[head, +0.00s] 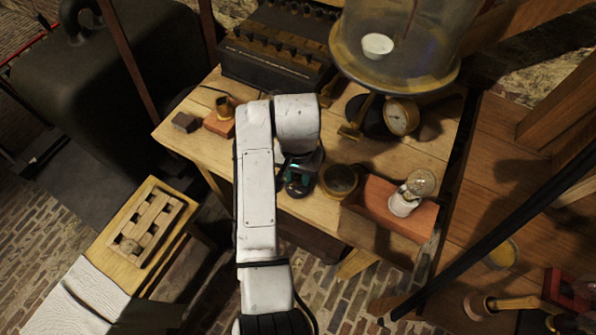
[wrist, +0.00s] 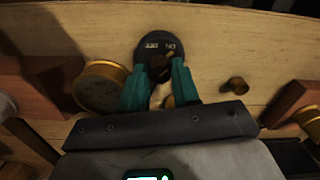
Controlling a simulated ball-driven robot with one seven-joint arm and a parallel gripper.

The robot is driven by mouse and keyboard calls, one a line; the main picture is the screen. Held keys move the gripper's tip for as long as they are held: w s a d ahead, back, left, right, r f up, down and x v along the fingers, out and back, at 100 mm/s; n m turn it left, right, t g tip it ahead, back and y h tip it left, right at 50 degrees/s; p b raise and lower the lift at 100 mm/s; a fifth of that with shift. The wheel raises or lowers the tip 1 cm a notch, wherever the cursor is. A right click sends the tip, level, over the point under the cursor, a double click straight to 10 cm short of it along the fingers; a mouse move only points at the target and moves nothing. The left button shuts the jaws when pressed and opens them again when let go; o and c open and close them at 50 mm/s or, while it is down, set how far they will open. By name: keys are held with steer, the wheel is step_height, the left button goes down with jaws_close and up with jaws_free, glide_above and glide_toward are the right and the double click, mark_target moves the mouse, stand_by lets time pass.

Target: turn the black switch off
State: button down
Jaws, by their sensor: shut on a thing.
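The black switch (wrist: 150,48) is a round dark disc with ON and OFF lettering, upside down in the wrist view, on the wooden table. Its dark knob (wrist: 160,65) sits between the teal fingers of my gripper (wrist: 162,75), which is shut on it. The fingers hide part of the knob and the disc's lower part, so I cannot tell exactly where the knob points. In the head view my gripper (head: 297,182) is low at the table's near edge, and my arm hides much of the switch.
A brass-rimmed round dial (head: 340,180) stands close to the right of my gripper. A red block (head: 375,200) with a bulb (head: 420,183) is beyond it. A glass bell jar (head: 400,35) and a gauge (head: 401,117) stand behind.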

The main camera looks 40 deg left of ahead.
steer(key=shift+r+n+p, duration=0.15)
steer(key=shift+n+p, duration=0.25)
steer(key=shift+p, duration=0.05)
steer(key=shift+w+r+n+p, duration=0.1)
steer(key=shift+n+p, duration=0.85)
steer(key=shift+n, duration=0.05)
steer(key=n+p, duration=0.3)
steer(key=n, duration=0.2)
steer(key=n+p, duration=0.1)
steer(key=n, duration=0.5)
steer(key=n+p, duration=0.1)
steer(key=n, duration=0.3)
steer(key=c, duration=0.8)
jaws_free()
steer(key=shift+f, duration=0.2)
